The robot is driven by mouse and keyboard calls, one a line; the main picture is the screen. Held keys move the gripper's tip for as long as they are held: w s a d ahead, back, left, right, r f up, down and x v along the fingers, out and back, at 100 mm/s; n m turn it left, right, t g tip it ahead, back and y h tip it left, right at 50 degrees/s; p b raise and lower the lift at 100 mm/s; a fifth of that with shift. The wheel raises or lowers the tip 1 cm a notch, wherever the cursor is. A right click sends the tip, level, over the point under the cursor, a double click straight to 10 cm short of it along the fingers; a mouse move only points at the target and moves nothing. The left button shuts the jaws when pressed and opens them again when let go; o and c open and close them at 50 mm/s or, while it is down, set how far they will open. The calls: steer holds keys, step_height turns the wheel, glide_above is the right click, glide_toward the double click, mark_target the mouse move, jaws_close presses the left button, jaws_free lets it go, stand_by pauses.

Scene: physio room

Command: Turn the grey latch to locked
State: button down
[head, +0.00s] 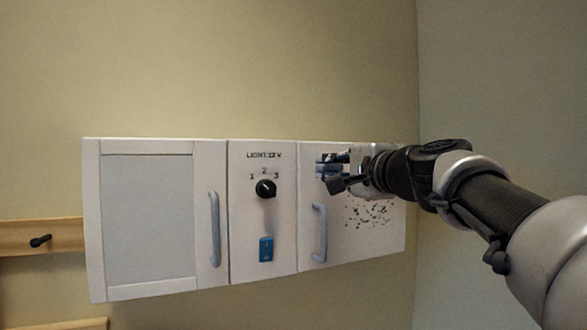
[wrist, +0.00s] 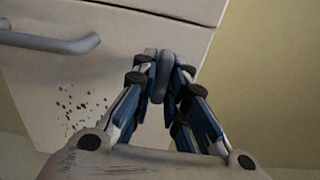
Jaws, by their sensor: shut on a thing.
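The grey latch (wrist: 162,78) shows in the wrist view as a rounded bar between my fingertips, on the front of the white right-hand cabinet door. My gripper (wrist: 163,85) is shut on it, with a blue-sided finger on each side. The latch's long side runs roughly up and down in that picture. Its base and any lock marks are hidden by the fingers. In the head view my gripper (head: 333,174) is at the upper left part of the right door (head: 375,235), above its handle, and hides most of the latch.
The right door has a grey handle (head: 319,233) just below my gripper. Left of it are a black rotary knob (head: 265,189), a blue switch (head: 266,249) and another door with a handle (head: 214,229). A wooden rail with a dark peg (head: 40,241) is at far left.

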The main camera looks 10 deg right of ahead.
steer(key=c, duration=1.7)
jaws_free()
steer(key=shift+o, duration=0.2)
steer(key=v, duration=0.7)
steer(key=shift+s, duration=0.25)
